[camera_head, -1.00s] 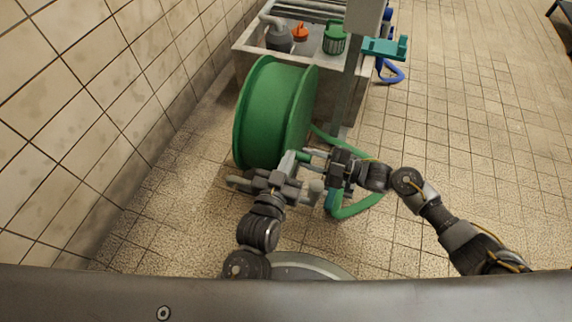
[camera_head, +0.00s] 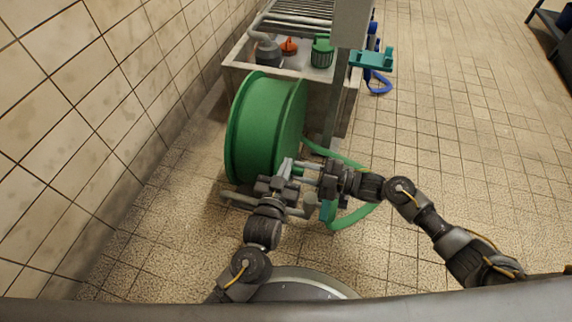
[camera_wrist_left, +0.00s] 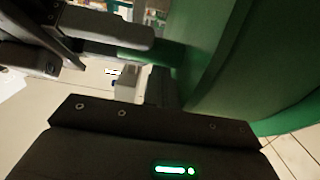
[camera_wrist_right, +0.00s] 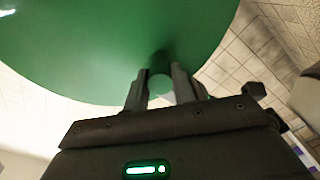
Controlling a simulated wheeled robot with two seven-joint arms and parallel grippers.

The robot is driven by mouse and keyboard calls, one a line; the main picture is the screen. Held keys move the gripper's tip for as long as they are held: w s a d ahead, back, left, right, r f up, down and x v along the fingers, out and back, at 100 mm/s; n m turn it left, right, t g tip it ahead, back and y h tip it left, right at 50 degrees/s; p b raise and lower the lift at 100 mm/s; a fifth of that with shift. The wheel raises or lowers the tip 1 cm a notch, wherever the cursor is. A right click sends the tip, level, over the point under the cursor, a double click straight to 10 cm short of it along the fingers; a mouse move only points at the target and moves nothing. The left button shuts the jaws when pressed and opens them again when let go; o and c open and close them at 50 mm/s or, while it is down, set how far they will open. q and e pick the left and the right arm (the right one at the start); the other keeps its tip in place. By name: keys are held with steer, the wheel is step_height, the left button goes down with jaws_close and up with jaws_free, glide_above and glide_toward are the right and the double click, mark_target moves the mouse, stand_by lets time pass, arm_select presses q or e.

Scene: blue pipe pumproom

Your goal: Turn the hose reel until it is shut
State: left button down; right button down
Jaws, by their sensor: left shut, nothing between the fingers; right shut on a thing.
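The green hose reel (camera_head: 262,125) stands on the floor beside the left wall and fills much of the right wrist view (camera_wrist_right: 110,40). My right gripper (camera_head: 302,173) reaches in from the right and is shut on the reel's green handle (camera_wrist_right: 159,84), whose round end shows between its fingers. The handle also shows in the left wrist view (camera_wrist_left: 168,53), sticking out from the reel's face. My left gripper (camera_head: 287,167) is shut and empty, close in front of the reel and right beside my right gripper. The grippers partly hide the handle in the head view.
A green hose (camera_head: 352,217) loops on the floor right of the reel. Behind stands a trough (camera_head: 236,68) with a grey, an orange and a green part. A grey post (camera_head: 333,115) with a teal fitting (camera_head: 371,60) stands beside it.

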arm_select(q)
steer(key=shift+f, duration=0.1)
steer(key=shift+s+a+f, duration=0.1)
steer(key=shift+s+f, duration=0.2)
steer(key=shift+f, duration=0.6)
arm_select(e)
steer(key=c, duration=1.2)
jaws_free()
steer(key=shift+r, duration=0.15)
steer(key=shift+o, duration=0.2)
steer(key=shift+d, duration=0.1)
